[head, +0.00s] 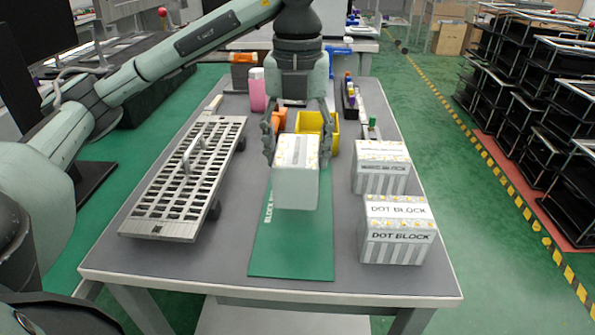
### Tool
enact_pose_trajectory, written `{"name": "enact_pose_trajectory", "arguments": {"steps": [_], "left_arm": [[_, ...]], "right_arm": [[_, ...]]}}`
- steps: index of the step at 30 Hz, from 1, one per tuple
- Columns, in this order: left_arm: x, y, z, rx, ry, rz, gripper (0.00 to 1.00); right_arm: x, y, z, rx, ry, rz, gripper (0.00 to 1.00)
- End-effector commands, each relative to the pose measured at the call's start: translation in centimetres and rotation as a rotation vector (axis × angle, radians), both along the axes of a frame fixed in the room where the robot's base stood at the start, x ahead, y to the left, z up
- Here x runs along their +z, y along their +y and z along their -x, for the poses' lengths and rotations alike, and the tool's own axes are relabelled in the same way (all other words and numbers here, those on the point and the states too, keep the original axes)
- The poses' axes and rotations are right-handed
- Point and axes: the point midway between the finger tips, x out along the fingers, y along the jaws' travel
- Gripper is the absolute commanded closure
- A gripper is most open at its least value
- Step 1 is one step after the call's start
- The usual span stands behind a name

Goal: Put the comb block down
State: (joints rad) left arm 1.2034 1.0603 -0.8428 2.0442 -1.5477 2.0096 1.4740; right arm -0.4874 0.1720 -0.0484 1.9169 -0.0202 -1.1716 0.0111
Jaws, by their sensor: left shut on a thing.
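My left gripper (296,152) is shut on a white block (295,188) with a patterned top, taken as the comb block; no name can be read on it. The block is upright over the green mat (290,255), whose printed word "BLOCK" is partly hidden. I cannot tell whether its underside touches the mat. The near part of the mat is bare. My right gripper is not in view.
A block labelled "DOT BLOCK" (396,240) and another white block (382,177) stand right of the mat. A slotted metal rack (160,228) with a handle lies left. Behind are a yellow bin (311,121), a pink bottle (257,90) and an orange item (279,118).

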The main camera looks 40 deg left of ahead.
Motion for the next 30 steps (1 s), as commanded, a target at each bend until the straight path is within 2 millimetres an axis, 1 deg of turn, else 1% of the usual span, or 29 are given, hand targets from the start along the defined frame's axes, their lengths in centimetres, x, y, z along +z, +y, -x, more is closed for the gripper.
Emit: {"name": "enact_pose_trajectory", "arguments": {"steps": [2,10,20,23,24,28,30], "left_arm": [[-0.4,0.0,-0.1,0.000,0.001,0.001,0.81],[-3.9,0.0,0.0,0.000,0.002,-0.001,0.81],[-4.2,0.0,0.0,0.000,-0.001,0.000,0.81],[-4.3,0.0,0.0,0.000,-0.001,0.000,0.81],[-4.3,0.0,0.0,0.000,0.000,0.000,0.35],[-4.3,0.0,0.0,0.000,0.000,0.000,0.20],[-4.3,0.0,0.0,0.000,0.000,0.000,0.20]], "right_arm": [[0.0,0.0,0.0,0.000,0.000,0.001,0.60],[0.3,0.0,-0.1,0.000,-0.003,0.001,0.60],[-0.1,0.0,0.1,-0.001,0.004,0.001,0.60],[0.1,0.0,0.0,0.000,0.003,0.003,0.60],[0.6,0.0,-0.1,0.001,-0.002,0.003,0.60],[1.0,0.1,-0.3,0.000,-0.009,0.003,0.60],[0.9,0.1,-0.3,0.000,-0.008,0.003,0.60]]}}
